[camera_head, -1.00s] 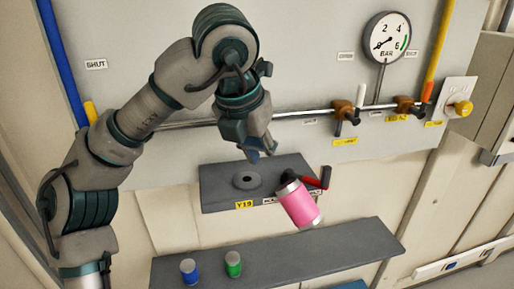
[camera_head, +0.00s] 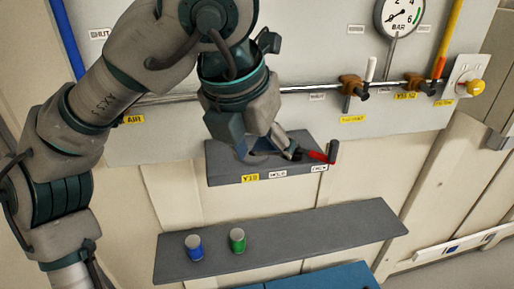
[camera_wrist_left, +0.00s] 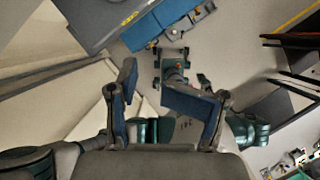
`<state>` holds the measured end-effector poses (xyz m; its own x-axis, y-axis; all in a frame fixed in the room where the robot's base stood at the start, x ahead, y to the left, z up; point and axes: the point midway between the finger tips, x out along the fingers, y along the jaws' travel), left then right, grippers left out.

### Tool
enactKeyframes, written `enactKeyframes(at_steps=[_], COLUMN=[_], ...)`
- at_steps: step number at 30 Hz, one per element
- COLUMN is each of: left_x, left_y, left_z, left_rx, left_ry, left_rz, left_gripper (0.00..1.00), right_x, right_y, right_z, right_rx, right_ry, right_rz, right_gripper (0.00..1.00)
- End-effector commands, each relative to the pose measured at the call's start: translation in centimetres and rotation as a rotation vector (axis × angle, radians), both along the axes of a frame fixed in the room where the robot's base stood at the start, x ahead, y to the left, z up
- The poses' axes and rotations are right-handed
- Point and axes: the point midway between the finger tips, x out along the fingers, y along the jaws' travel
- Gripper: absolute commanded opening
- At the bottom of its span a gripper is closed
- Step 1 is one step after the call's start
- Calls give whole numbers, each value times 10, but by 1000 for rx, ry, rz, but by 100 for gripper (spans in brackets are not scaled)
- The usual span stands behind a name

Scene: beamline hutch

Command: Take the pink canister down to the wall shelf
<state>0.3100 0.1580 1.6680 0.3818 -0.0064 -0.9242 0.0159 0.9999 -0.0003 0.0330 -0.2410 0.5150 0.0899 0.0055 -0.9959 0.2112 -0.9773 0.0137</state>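The pink canister is not visible in either current view. The wall shelf (camera_head: 325,231) is the long grey ledge low on the wall, with a blue canister (camera_head: 194,249) and a green canister (camera_head: 237,241) standing on its left part. My left gripper (camera_head: 268,150) is in front of the smaller grey upper ledge (camera_head: 222,172), hiding part of it. In the left wrist view the fingers of my left gripper (camera_wrist_left: 158,98) stand apart with nothing seen between them.
A pipe with valves (camera_head: 353,86) and a gauge (camera_head: 399,17) is above. The wall shelf's middle and right are clear. A blue surface (camera_head: 325,277) lies below it.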

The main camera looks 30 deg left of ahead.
Motion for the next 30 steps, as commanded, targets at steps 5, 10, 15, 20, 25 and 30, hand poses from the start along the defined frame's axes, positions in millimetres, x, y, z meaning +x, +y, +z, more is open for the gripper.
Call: enactKeyframes(at_steps=[5, 10, 15, 20, 25, 30], left_x=[0, 0, 0, 1, 15, 46], left_y=[0, 0, 0, 0, 6, 18], left_z=[0, 0, 0, 0, -1, -4], left_rx=[0, 0, 0, 0, -1, -3], left_ry=[0, 0, 0, 0, 3, 4], left_rz=[0, 0, 0, 0, 0, 1], left_gripper=[80, 80, 80, 80, 80, 80], right_x=[0, 0, 0, 0, 0, 0], right_y=[1, 0, -4, -3, -3, -2], right_z=[0, 0, 0, 0, 3, 8], right_rx=[1, 0, -5, -3, -3, -3], right_ry=[0, 0, 0, 0, -1, -1], right_rz=[0, 0, 4, 3, 2, 2], right_gripper=[0, 0, 0, 0, 0, 0])
